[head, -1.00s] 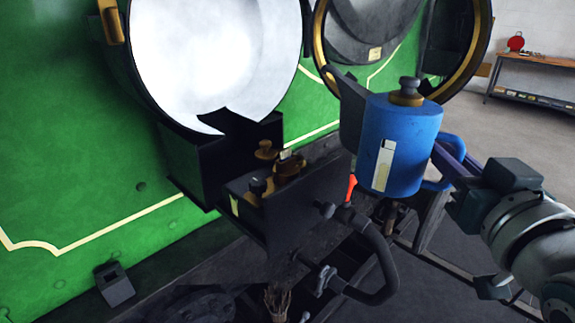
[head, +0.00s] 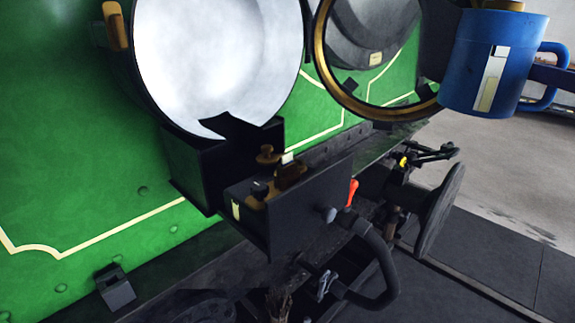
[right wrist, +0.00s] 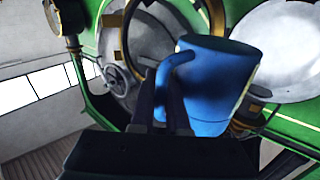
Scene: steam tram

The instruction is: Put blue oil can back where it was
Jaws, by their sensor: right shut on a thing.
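The blue oil can (head: 488,62) is in the air at the upper right of the head view, roughly upright, with a pale label on its side. My right gripper (right wrist: 160,108) is shut on the can's handle in the right wrist view, where the can's body (right wrist: 218,85) hangs beyond the fingers. In the head view only a bit of that gripper (head: 548,75) shows at the handle, at the right edge. My left gripper is not in view.
A green steam tram front (head: 60,130) fills the left, with a large white round lamp (head: 215,60). A black box (head: 300,205) with brass fittings sits below it. A red-tipped lever (head: 352,193), a curved pipe (head: 385,265) and a round buffer (head: 440,215) stick out. Floor is open at right.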

